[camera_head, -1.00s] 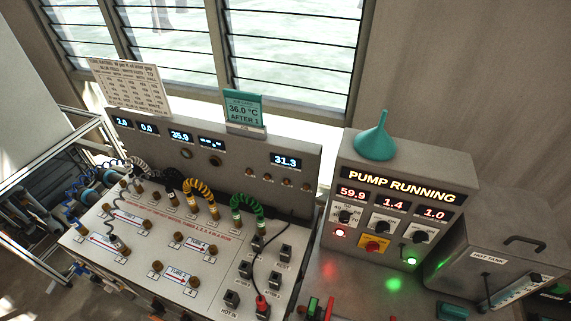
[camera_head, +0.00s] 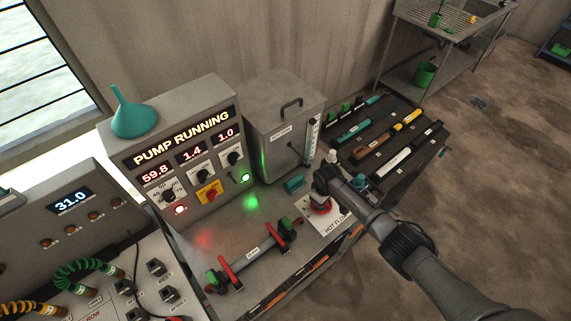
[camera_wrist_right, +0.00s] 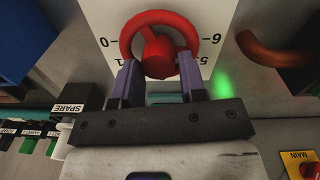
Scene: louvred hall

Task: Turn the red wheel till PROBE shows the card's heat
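The red wheel (camera_head: 322,208) sits on a white plate marked HOT FLOW (camera_head: 335,229), largely covered by my right gripper (camera_head: 322,194). In the right wrist view the wheel (camera_wrist_right: 158,18) is a red ring with a thick hub over a numbered dial. My right gripper's fingers (camera_wrist_right: 159,78) are apart at the ring's near side, with the hub between them. Whether they press on it is unclear. A blue display (camera_head: 72,199) reads 31.0; its small label is unreadable. The card is out of view now; earlier it read 36.0 °C, AFTER 1. My left gripper is out of view.
The pump box (camera_head: 180,150) reads PUMP RUNNING, with 59.8, 1.4 and 1.0. A teal funnel (camera_head: 133,118) stands on it. A grey tank (camera_head: 283,120) stands behind the wheel. A red-and-green-ended bar (camera_head: 255,255) lies left of it; a tool rack (camera_head: 390,140) is right.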

